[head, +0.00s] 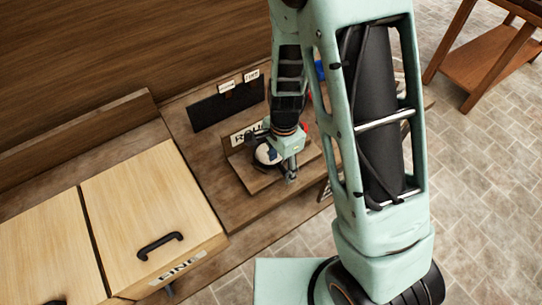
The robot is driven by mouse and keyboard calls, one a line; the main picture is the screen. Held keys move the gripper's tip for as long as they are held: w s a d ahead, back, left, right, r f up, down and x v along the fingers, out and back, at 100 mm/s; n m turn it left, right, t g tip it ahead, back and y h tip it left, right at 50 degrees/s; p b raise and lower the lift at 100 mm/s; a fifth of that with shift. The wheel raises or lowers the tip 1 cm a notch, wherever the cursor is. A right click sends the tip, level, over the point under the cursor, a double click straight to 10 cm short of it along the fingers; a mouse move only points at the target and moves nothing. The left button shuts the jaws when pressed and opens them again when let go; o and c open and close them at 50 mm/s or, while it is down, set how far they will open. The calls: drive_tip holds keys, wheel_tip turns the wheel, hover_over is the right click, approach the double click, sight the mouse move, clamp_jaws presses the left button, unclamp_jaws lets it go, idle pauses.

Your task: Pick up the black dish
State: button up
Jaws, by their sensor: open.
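A small dark round thing, which looks like the black dish (258,167), sits on a low wooden stand on the bench near the middle of the head view. A whitish rounded shape (268,154) shows in or on it. My gripper (291,177) is just to the right of it, pointing down near the stand's right end. The gripper is open. The fingers are small in the picture, and I cannot tell whether they touch the dish. Part of the dish's right side is hidden by my wrist.
Behind the stand are an upright label board (243,136) and a black panel (226,104) with small tags. Pale wooden bin lids (140,205) with black handles are at the left. A wooden side table (480,66) stands at the upper right. The tiled floor at right is clear.

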clamp_jaws()
drive_tip(key=shift+r, duration=0.1)
idle(0.3)
